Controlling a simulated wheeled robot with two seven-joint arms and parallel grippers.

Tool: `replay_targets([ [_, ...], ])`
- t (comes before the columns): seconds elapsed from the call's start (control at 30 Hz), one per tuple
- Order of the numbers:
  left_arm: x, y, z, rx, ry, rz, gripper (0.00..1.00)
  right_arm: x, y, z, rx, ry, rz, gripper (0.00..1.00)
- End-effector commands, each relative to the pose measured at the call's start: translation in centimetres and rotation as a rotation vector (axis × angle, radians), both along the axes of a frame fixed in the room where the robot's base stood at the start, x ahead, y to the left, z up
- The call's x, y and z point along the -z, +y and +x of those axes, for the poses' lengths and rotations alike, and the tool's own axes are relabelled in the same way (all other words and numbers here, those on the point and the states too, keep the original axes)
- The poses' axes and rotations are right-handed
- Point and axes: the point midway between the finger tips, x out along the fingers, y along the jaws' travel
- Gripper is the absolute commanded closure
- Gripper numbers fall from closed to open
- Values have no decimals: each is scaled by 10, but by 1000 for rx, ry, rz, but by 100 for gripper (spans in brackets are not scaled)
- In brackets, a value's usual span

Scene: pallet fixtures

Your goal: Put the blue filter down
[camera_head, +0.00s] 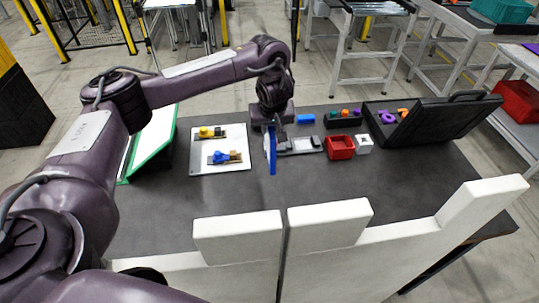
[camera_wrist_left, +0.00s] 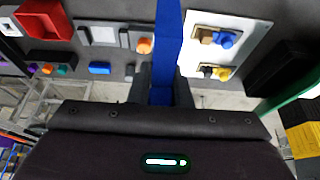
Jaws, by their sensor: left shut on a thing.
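The blue filter (camera_head: 271,152) is a thin blue panel held on edge, upright, above the dark table (camera_head: 300,187). My left gripper (camera_head: 271,126) is shut on its upper part. In the left wrist view, the filter (camera_wrist_left: 167,40) runs up from between the fingers of the left gripper (camera_wrist_left: 163,92). A white plate (camera_head: 240,184) with a yellow and a blue fixture lies left of the filter. A grey flat fixture (camera_head: 300,144) lies just right of it. Whether the filter's lower edge touches the table, I cannot tell. My right gripper is not in view.
A red bin (camera_head: 340,147), a white box (camera_head: 364,144), a blue block (camera_head: 306,118) and an open black case (camera_head: 437,122) stand to the right. A green-edged panel (camera_head: 152,142) is at left. White stepped blocks (camera_head: 329,222) line the front. The table's middle front is clear.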

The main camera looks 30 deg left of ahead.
Motion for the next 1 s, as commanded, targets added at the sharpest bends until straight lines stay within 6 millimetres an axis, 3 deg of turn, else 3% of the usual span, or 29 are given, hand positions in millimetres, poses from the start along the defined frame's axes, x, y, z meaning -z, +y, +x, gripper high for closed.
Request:
replay_targets([
  [0.2,38,-2,-2,0,6,-4,100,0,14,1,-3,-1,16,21],
  [0.93,91,-1,-2,0,5,-3,100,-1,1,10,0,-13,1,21],
  [1.0,106,0,0,1,1,1,100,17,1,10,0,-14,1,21],
])
